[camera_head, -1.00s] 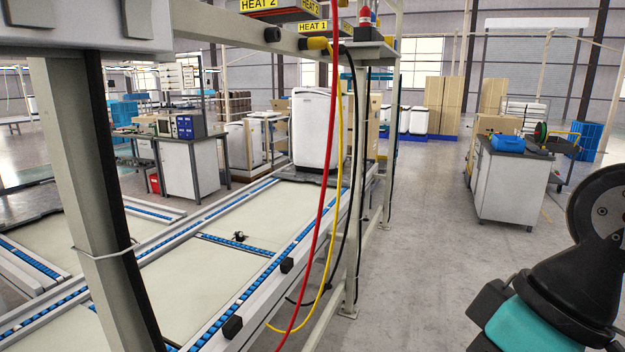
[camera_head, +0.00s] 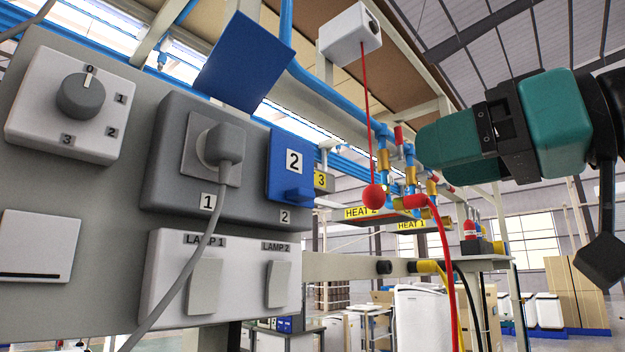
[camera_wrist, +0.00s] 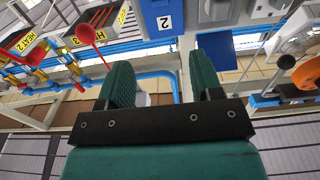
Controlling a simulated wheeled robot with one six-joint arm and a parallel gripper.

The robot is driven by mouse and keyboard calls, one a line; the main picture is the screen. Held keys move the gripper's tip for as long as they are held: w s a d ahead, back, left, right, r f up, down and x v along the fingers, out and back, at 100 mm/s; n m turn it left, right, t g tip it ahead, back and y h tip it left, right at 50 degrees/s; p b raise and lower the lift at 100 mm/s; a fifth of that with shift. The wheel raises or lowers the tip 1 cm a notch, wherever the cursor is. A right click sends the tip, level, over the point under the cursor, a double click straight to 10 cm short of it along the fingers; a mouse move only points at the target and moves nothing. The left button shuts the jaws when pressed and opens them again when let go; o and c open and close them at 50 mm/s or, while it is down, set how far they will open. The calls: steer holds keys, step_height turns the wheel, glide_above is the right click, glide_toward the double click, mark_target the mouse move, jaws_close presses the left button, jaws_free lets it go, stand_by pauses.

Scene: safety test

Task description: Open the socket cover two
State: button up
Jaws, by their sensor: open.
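Socket cover two (camera_head: 285,172) is a blue flap marked 2 on the right of a grey double socket box (camera_head: 168,180). It hangs down shut over its socket. My gripper (camera_head: 432,142), with teal fingers, is to the right of the cover and apart from it in the head view. In the wrist view the fingers of my gripper (camera_wrist: 160,82) are spread with nothing held between them. There, cover two (camera_wrist: 165,18) appears upside down at the top, beyond the fingertips. The blue cover of socket one (camera_head: 245,62) is raised, and a grey plug (camera_head: 222,146) sits in that socket.
A red ball (camera_head: 373,197) hangs on a cord between the panel and my gripper. Blue pipes (camera_head: 330,85) with valves run behind it. A rotary switch (camera_head: 80,97) and a lamp switch box (camera_head: 232,275) are beside the sockets. A red hose (camera_head: 440,235) hangs below.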

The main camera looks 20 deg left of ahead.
mark_target(309, 190)
steer(key=p+x, duration=0.8)
steer(key=x, duration=0.9)
steer(key=shift+a, duration=0.15)
jaws_close()
steer(key=shift+r, duration=0.1)
